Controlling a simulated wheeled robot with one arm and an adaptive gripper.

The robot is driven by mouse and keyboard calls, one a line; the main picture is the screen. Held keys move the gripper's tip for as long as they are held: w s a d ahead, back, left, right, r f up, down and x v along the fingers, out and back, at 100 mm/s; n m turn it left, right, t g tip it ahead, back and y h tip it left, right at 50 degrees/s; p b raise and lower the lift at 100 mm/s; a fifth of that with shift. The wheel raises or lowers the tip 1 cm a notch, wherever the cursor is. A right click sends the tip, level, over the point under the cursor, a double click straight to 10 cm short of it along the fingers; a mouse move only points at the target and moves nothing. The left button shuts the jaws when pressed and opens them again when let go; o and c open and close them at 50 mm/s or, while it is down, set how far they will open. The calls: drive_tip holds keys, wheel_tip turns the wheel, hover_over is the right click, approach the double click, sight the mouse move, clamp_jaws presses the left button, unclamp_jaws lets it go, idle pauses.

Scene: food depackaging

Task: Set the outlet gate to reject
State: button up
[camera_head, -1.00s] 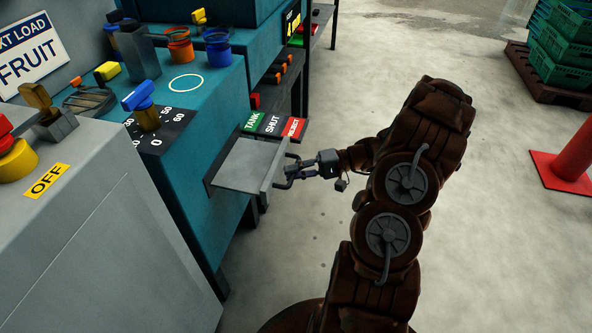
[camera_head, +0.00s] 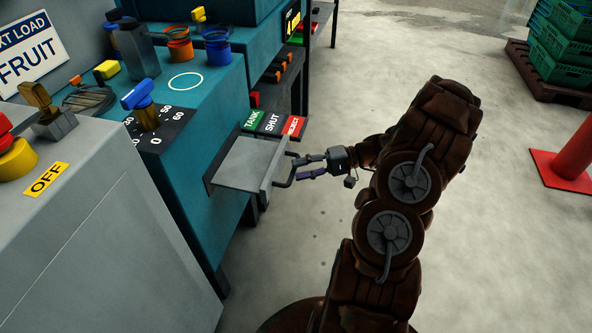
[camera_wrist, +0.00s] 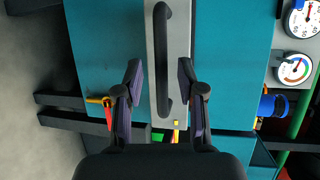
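The outlet gate is a flat grey plate (camera_head: 245,163) jutting from the teal machine, with a dark bar handle (camera_head: 283,176) on its outer face. Above it are the green TANK label (camera_head: 253,120), the black SHUT label (camera_head: 271,124) and the red REJECT label (camera_head: 294,126). My gripper (camera_head: 299,168) is just right of the handle, fingers spread and pointing at it. In the wrist view, the handle (camera_wrist: 163,60) stands ahead, between and beyond my open fingertips (camera_wrist: 159,75). A yellow mark (camera_wrist: 176,131) shows near the green label (camera_wrist: 158,136). Which label the gate is at, I cannot tell.
A grey cabinet with an OFF label (camera_head: 47,180) stands at the left. A blue-handled knob (camera_head: 140,98) sits on the machine. Green crates (camera_head: 565,50) and a red cone (camera_head: 572,160) stand at the right. The floor between is clear.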

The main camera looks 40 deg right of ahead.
drive_tip(key=v, duration=0.9)
drive_tip(key=shift+s+d, duration=0.2)
drive_tip(key=shift+d, duration=0.2)
